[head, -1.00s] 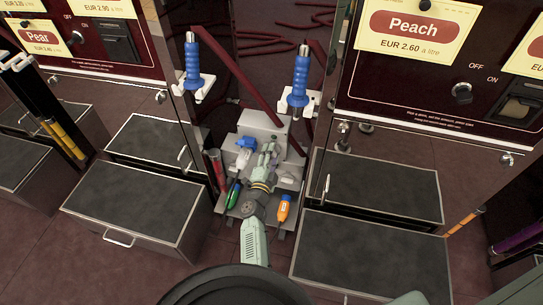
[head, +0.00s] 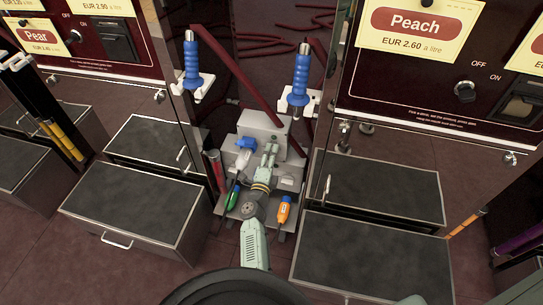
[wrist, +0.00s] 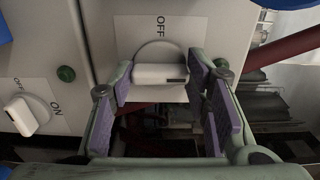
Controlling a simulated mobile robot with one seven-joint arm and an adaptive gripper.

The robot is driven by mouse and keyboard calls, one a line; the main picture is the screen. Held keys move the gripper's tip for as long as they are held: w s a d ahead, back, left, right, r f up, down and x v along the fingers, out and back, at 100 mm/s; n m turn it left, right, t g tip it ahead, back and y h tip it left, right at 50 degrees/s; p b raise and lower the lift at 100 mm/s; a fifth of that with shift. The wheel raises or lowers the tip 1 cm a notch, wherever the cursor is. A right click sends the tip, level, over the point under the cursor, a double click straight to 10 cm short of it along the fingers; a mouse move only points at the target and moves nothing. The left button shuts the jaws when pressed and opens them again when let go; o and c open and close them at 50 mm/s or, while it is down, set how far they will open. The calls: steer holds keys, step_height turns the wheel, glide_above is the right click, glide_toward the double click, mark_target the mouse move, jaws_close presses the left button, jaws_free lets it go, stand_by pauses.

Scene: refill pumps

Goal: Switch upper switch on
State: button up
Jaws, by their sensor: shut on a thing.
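The grey pump unit (head: 265,126) stands low between two cabinets, and my gripper (head: 271,150) reaches its upper block. In the wrist view, a white switch knob (wrist: 160,73) lies crosswise between the purple finger pads of my gripper (wrist: 160,86), which is shut on it. I take this knob for the upper switch. The word OFF shows on its plate (wrist: 160,29); no ON label is visible there. A second white switch knob (wrist: 28,116) sits at the left of the wrist view, with OFF and ON labels, clear of my fingers. My gripper hides the upper switch in the head view.
Two blue-handled nozzles (head: 191,66) and (head: 300,73) hang above the unit. Green (head: 232,196) and orange (head: 284,208) handled tools stand in front. Dark-topped drawers (head: 372,260) flank the arm. A green button (wrist: 66,73) is left of the held knob.

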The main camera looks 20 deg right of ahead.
steer(key=o, duration=1.2)
steer(key=shift+c, duration=0.2)
steer(key=v, duration=1.2)
